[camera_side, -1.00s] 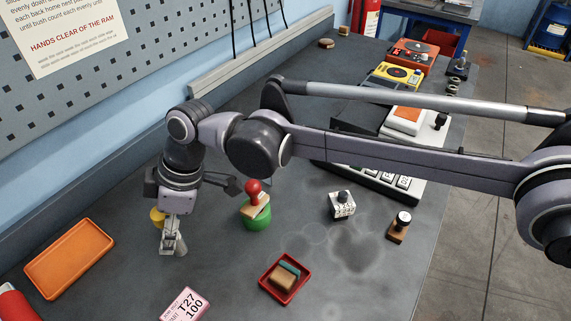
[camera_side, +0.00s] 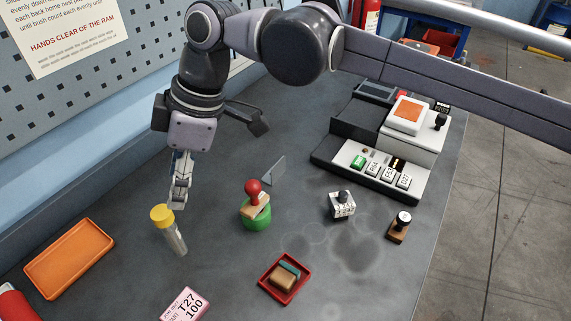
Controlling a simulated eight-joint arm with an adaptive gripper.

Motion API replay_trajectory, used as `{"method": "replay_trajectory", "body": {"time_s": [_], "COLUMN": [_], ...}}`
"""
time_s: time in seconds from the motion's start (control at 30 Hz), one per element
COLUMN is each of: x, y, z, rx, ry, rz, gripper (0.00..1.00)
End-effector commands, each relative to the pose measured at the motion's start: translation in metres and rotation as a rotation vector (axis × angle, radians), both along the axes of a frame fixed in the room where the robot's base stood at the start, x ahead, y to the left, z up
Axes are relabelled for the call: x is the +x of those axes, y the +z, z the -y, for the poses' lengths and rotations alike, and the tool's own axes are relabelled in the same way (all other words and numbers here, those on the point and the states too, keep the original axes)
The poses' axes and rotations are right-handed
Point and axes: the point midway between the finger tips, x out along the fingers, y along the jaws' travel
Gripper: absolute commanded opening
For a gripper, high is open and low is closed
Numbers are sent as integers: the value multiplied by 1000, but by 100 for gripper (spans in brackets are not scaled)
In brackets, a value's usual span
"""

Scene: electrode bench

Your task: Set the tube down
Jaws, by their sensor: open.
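The tube (camera_side: 175,240) is clear with a yellow cap (camera_side: 161,215). It stands on the dark bench by itself, cap up, and leans left in the picture; I cannot tell whether it is truly tilted. My gripper (camera_side: 178,204) points down just above and to the right of the cap in the picture. Its jaws are open and hold nothing. The cap shows in front of the fingertips, and a small gap or contact there is hard to judge.
An orange tray (camera_side: 107,238) lies left of the tube. A red-knobbed stamp on a green base (camera_side: 256,212) stands to its right. A red tray (camera_side: 265,288) with blocks and a pink T27 100 card (camera_side: 186,305) lie at the front. A keyed device (camera_side: 345,157) stands at the back right.

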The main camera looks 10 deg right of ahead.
Motion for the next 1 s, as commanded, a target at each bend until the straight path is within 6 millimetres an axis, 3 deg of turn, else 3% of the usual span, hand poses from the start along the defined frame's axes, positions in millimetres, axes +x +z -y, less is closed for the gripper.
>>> {"method": "replay_trajectory", "body": {"time_s": [0.17,0.33,0.5,0.77,1.0], "x": [23,52,61,42,-4], "y": [17,38,49,44,14], "z": [43,126,215,344,447], "rx": [3,15,31,63,102], "ry": [-109,-321,-539,-866,-1162], "rz": [10,27,44,78,115], "gripper": [51,51,51,51,51]}}
